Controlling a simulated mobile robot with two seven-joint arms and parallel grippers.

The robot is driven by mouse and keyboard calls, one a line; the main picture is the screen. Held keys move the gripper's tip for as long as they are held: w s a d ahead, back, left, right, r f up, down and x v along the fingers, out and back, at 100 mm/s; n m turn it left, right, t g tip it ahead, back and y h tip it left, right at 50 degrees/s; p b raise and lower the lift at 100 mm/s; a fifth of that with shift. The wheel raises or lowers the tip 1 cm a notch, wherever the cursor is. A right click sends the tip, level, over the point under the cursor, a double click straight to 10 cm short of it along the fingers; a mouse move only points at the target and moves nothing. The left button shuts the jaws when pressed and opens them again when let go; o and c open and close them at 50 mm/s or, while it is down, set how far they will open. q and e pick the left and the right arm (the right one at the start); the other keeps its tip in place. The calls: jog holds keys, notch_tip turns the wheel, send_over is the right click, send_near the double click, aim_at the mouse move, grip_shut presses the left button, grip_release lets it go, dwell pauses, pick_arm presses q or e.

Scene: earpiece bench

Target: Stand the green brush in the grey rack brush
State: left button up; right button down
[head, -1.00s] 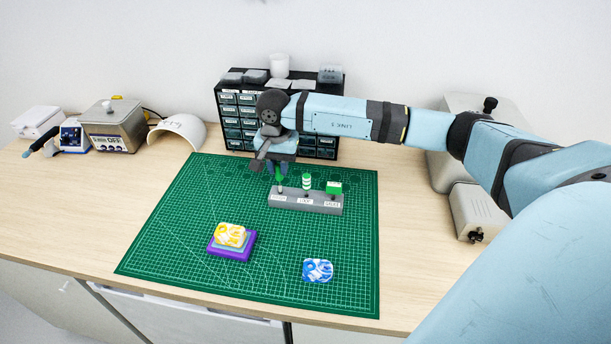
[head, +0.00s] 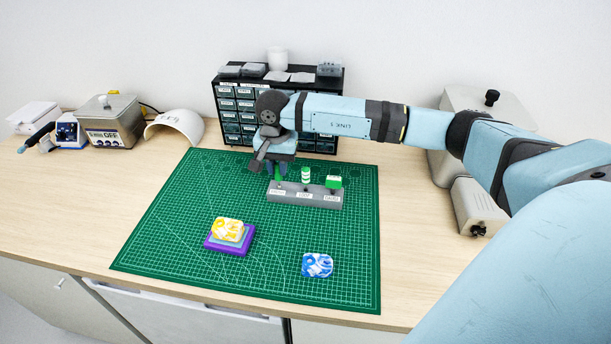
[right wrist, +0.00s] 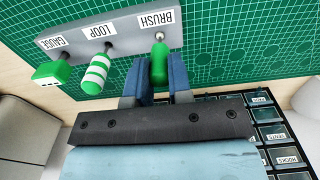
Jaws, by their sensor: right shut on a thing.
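The green brush (right wrist: 158,63) is held between the fingers of my right gripper (right wrist: 157,80). Its thin metal end meets the hole beside the BRUSH label, and the brush looks upright there. How deep it sits is hard to see. The grey rack (head: 310,201) stands on the green mat, with labels BRUSH, LOOP and GAUGE; it also shows in the right wrist view (right wrist: 125,38). In the head view my right gripper (head: 277,174) is at the rack's left end and largely hides the brush. My left gripper is out of view.
A green-and-white striped tool (right wrist: 95,74) and a green block-topped tool (right wrist: 52,73) stand in the other rack places. A drawer cabinet (head: 232,118) is close behind. A yellow-white piece on a purple block (head: 228,248) and a blue-white piece (head: 317,265) lie in front.

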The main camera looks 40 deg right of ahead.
jog(key=c, duration=1)
grip_release()
jog(key=shift+o, duration=0.2)
notch_tip(320, 180, up, 14)
jog(key=b, duration=0.1)
jog(key=shift+f, duration=0.2)
